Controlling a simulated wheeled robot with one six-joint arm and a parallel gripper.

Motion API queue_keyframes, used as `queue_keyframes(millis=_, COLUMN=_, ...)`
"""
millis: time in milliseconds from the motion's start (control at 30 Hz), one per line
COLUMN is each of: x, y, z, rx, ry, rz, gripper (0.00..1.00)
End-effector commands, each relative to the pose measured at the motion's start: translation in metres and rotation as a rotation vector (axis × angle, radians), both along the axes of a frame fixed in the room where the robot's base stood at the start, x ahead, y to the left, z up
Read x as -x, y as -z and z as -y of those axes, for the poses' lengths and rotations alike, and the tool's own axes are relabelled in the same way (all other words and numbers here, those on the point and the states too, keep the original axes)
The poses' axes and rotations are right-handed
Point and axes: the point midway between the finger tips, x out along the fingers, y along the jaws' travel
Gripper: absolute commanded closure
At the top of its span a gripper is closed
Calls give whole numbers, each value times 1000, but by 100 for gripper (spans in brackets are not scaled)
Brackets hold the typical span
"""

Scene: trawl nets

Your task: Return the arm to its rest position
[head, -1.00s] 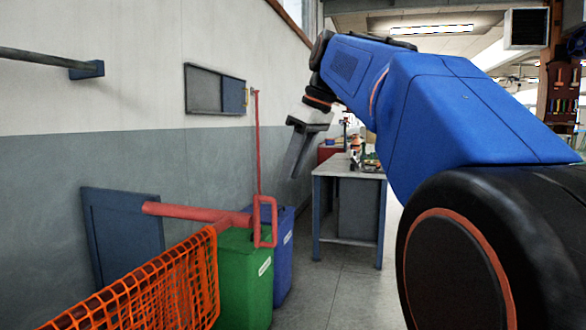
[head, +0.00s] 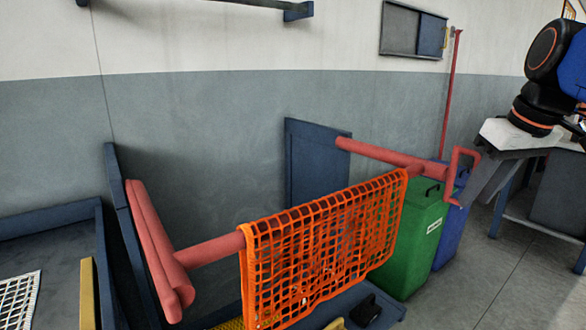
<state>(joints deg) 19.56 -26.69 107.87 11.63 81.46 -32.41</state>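My arm shows at the right edge, with its blue link (head: 573,70) and black wrist joints cut off by the frame. The wrist hangs in front of the workbench at the right. My grey gripper (head: 484,186) points down and left from it, near the red crank handle and the blue bin. Its fingers overlap in this view, so I cannot tell whether they are open or shut. I see nothing clearly held in it.
An orange net (head: 325,245) hangs over a red horizontal roller (head: 210,250). Behind it stand a green bin (head: 412,240) and a blue bin (head: 452,230). A workbench (head: 508,205) is at right. A blue-framed tray (head: 55,235) is at left. Grey floor (head: 480,285) is clear at lower right.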

Motion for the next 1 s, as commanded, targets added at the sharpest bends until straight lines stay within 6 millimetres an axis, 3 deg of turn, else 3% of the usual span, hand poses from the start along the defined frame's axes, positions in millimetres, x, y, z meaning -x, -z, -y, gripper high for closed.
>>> queue_keyframes(millis=100, x=24, y=57, z=-23, rx=4, ry=55, rz=-3, gripper=71)
queue_keyframes(millis=300, x=65, y=153, z=-49, rx=11, ry=147, rz=16, gripper=71)
queue_keyframes(millis=500, x=98, y=227, z=-61, rx=10, ry=202, rz=40, gripper=71)
queue_keyframes(millis=700, x=110, y=254, z=-64, rx=6, ry=222, rz=51, gripper=71)
queue_keyframes(millis=1000, x=110, y=255, z=-64, rx=6, ry=224, rz=51, gripper=71)
